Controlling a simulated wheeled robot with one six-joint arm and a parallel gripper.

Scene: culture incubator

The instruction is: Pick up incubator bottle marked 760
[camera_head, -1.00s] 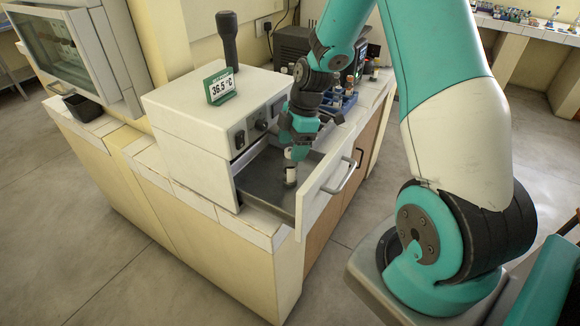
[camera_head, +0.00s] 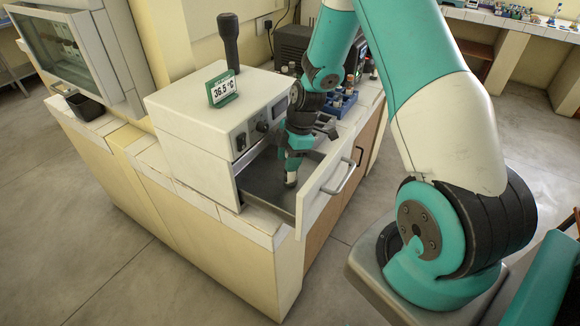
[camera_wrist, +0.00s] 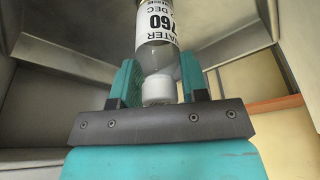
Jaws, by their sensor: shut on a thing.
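The bottle marked 760 (camera_wrist: 157,40) shows in the wrist view, with "WATER" and "760" on its white label and a white cap toward me. My gripper (camera_wrist: 152,85) is shut on the bottle near its cap, one teal finger on each side. In the head view my gripper (camera_head: 293,165) points down into the open drawer of the white incubator (camera_head: 205,110). Only the lower end of the bottle (camera_head: 291,180) shows below the fingers there. I cannot tell whether it touches the drawer floor.
The drawer's front panel (camera_head: 325,195) with its handle stands close to the right of my gripper. A green sign reading 36.5 °C (camera_head: 222,90) is on the incubator top. A blue rack with small bottles (camera_head: 343,101) stands behind on the counter.

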